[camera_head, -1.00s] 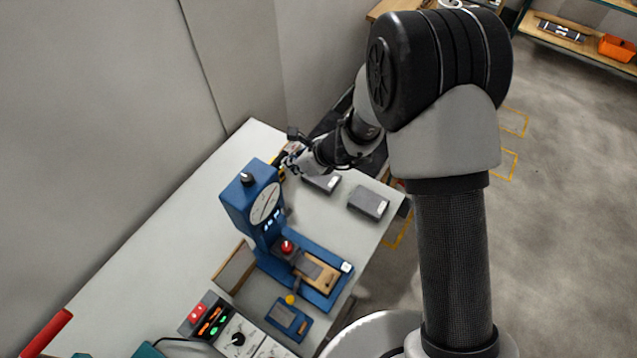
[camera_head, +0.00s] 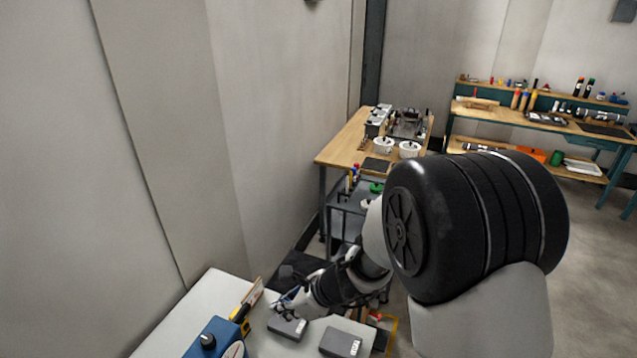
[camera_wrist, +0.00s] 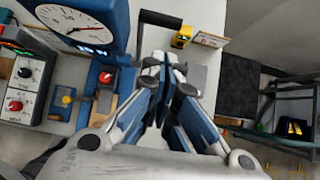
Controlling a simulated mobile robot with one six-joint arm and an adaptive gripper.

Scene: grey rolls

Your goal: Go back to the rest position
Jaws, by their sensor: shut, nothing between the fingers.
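My gripper (camera_wrist: 165,75) is shut and empty in the wrist view, its fingertips together above the white table. In the head view my gripper (camera_head: 283,303) is small and partly hidden by my wrist, over the far end of the white table (camera_head: 215,293). A dark grey box (camera_head: 288,326) lies on the table just below it. A second dark grey box (camera_head: 340,342) lies to the right, near the table's edge. The blue machine with a round dial (camera_wrist: 75,22) stands at the upper left in the wrist view; only its top (camera_head: 212,338) shows in the head view.
A control panel (camera_wrist: 22,85) is left in the wrist view. A dark cart (camera_head: 345,205) and a wooden workbench (camera_head: 340,150) stand beyond. Open floor lies right.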

